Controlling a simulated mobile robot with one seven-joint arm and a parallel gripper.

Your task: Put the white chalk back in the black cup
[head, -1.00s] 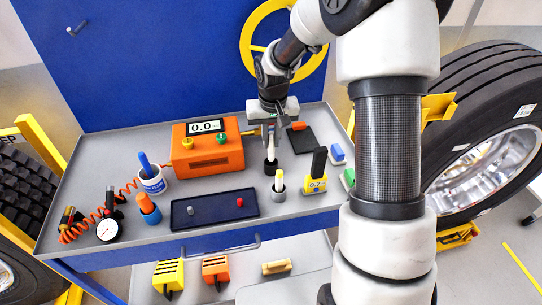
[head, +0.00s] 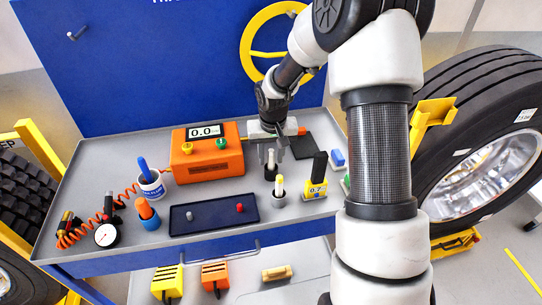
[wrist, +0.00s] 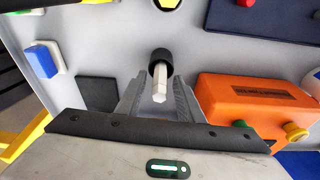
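The white chalk (head: 271,157) stands upright in the black cup (head: 270,173) on the grey tabletop. In the wrist view the chalk (wrist: 160,82) points up toward the camera, with the black cup (wrist: 160,57) around its far end. My gripper (head: 276,150) is over the cup, pointing down. In the wrist view my gripper (wrist: 158,100) has its two fingers apart, one on each side of the chalk, with gaps between. The chalk's lower end is hidden inside the cup.
The orange box (head: 206,158) is left of the gripper, and a dark tray (head: 214,215) lies front left. A black pad (head: 303,146) lies to the right.

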